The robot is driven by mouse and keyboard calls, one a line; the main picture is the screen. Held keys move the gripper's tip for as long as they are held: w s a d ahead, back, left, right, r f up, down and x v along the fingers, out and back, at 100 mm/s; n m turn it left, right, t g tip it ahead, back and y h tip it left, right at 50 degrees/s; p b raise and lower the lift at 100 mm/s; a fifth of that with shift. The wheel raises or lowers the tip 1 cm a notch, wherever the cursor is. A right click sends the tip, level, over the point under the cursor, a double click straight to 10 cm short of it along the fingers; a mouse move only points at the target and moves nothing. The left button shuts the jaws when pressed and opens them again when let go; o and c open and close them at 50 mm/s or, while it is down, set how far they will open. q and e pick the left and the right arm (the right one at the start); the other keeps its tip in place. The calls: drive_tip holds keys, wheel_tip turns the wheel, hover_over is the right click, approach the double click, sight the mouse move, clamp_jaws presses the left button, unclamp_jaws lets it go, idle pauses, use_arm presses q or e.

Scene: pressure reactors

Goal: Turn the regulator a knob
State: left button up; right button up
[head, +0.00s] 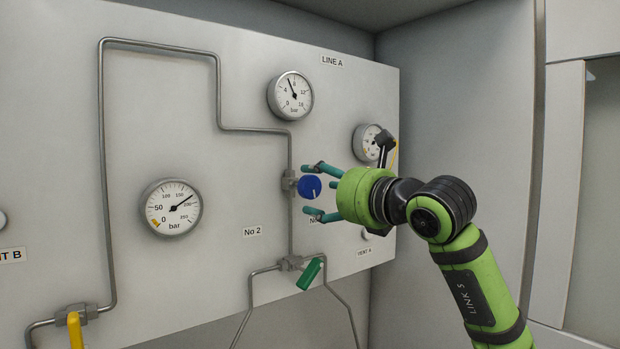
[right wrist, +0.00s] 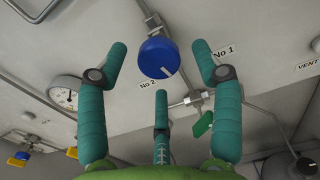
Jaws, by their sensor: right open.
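The round blue regulator knob (head: 310,187) with a white mark sits on the pipe below the LINE A label (head: 331,61). It also shows in the right wrist view (right wrist: 158,56), with its white mark toward the lower right. My right gripper (head: 322,190) is open and empty, its teal fingers pointing at the panel close to the knob. In the right wrist view, the knob appears between the two upper fingertips, with a gap on both sides; the third finger (right wrist: 160,140) is below it. Depth contact cannot be told. My left gripper is not in view.
A green valve handle (head: 310,274) sits just below the knob. Gauges are above (head: 290,95), at the left (head: 171,207) and behind my right wrist (head: 367,143). A yellow handle (head: 75,329) is at lower left. A side wall stands right of the panel.

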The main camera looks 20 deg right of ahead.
sight(313, 188)
drive_tip(key=p+x, duration=0.1)
drive_tip(key=x, duration=0.1)
drive_tip(key=shift+w+a+r, duration=0.1)
drive_tip(key=shift+w+a, duration=0.05)
drive_tip(key=shift+w, duration=0.05)
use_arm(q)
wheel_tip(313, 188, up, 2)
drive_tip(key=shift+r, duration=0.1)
use_arm(e)
drive_tip(key=shift+w+a, duration=0.1)
drive_tip(key=shift+w, duration=0.25)
drive_tip(key=c, duration=1.2)
drive_tip(key=shift+o, duration=0.2)
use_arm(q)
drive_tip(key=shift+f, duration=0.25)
use_arm(e)
drive_tip(key=shift+f, duration=0.2)
drive_tip(key=shift+n+b, duration=0.7)
drive_tip(key=shift+n, duration=0.6)
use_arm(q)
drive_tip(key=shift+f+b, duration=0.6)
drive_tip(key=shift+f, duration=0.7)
use_arm(e)
drive_tip(key=shift+n, duration=1.4)
